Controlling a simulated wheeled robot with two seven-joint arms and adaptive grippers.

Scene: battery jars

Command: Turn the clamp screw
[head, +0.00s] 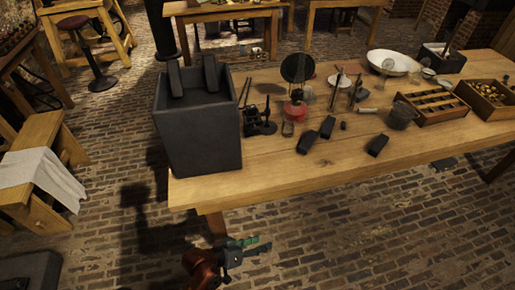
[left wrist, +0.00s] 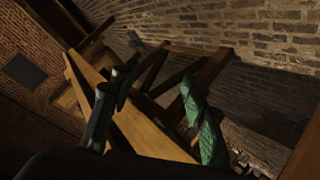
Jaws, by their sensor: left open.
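A small black metal device with upright posts (head: 258,122) stands on the wooden table, right of the big dark jar. It may be the clamp, but it is too small to make out a screw. My left gripper (head: 258,246) is low in front of the table's near edge, over the brick floor, well apart from the device. It is open and empty. Its green-padded fingers also show in the left wrist view (left wrist: 160,112), with a blurred wooden trestle beyond. My right gripper is in neither view.
The wooden table (head: 240,189) carries the large dark jar (head: 200,130), a red-based lamp (head: 297,108), black blocks (head: 307,141), a glass beaker (head: 401,115), a white dish (head: 390,62) and wooden trays (head: 435,104). Its front strip is clear. A bench with a cloth (head: 42,172) stands left.

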